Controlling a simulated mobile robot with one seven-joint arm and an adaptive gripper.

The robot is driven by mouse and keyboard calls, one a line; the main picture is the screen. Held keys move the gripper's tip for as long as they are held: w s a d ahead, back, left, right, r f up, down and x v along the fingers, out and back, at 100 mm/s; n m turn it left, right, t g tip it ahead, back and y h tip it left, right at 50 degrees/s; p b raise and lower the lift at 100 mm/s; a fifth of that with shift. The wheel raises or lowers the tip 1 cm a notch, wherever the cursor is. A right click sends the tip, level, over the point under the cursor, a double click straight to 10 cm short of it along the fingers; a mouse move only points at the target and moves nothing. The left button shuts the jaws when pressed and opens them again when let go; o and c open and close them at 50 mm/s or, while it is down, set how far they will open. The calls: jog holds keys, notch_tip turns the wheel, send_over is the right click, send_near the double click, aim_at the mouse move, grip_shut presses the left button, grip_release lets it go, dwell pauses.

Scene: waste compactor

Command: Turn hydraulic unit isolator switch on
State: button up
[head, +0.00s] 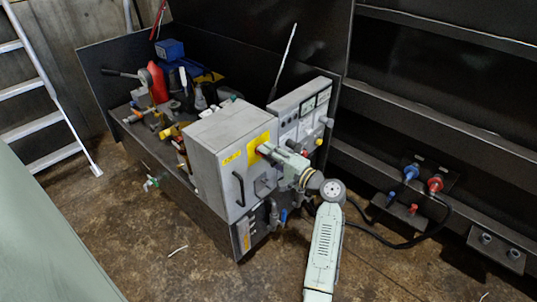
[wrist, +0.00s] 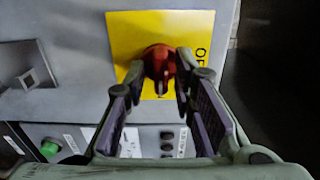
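The isolator switch is a red rotary knob (wrist: 159,64) on a yellow plate (wrist: 125,32), with lettering starting "OF" at the plate's right side in the wrist view. In the head view the yellow plate (head: 258,142) is on the grey cabinet's (head: 215,150) front face; my gripper (head: 268,150) hides the knob there. In the wrist view my gripper (wrist: 160,72) is open, with one fingertip on each side of the knob. The fingers stand apart from each other; I cannot tell whether either tip touches the knob.
A panel with a green button (wrist: 49,149) and several dark buttons shows low in the wrist view. A black handle (head: 239,188) is on the cabinet. A second grey box (head: 300,110) stands beside it. Hose fittings (head: 435,184) are at the right. Bare floor lies in front.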

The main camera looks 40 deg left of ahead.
jog(key=shift+o, duration=0.5)
jog(key=d, duration=1.2)
jog(key=shift+s, duration=0.45)
